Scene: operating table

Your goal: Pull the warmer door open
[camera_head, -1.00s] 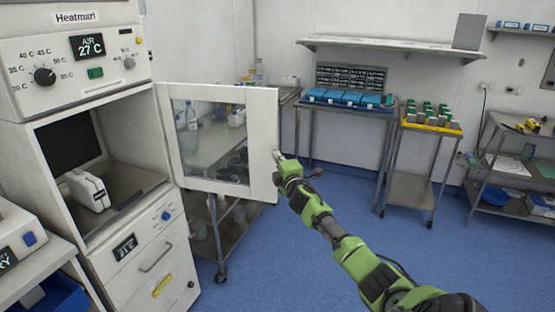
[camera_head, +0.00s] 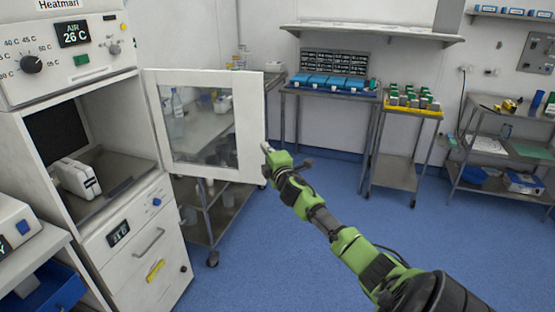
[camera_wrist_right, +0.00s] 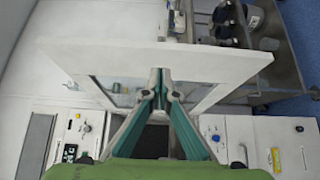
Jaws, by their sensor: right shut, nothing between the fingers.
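The warmer (camera_head: 75,95) stands at the left in the head view, its upper chamber exposed with a white device (camera_head: 74,178) inside. Its white-framed glass door (camera_head: 252,130) is swung wide open to the right, hinged at the cabinet's right side. My right gripper (camera_head: 266,148) is shut and empty at the door's free edge. In the right wrist view, the closed fingertips (camera_wrist_right: 160,76) overlap the door frame (camera_wrist_right: 110,52), with a short grey handle-like part (camera_wrist_right: 180,22) just beyond; contact cannot be told. My left gripper is not in view.
A metal cart (camera_head: 213,228) stands behind and below the door. Tables with blue boxes (camera_head: 330,84) and a yellow tray (camera_head: 412,107) stand at the back, and a shelf unit (camera_head: 510,150) at the right. The blue floor (camera_head: 290,270) is clear around my arm.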

